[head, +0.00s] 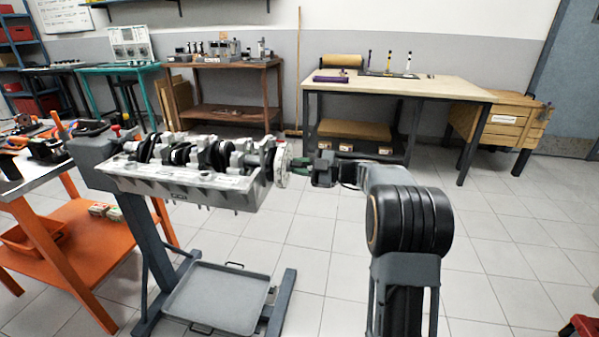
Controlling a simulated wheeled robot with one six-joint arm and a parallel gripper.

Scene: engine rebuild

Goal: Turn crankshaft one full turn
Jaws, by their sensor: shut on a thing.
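The crankshaft (207,152) lies along the top of the grey engine block (190,184), which is held on a dark engine stand (146,238). A round flange (281,164) is at the crankshaft's right end. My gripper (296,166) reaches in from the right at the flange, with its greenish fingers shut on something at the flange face. The exact part between the fingers is too small to make out.
A metal drip tray (217,297) lies on the stand's base. An orange workbench (78,245) with tools is at the left. A pale-topped table (420,87) stands behind my arm. The tiled floor to the right is open.

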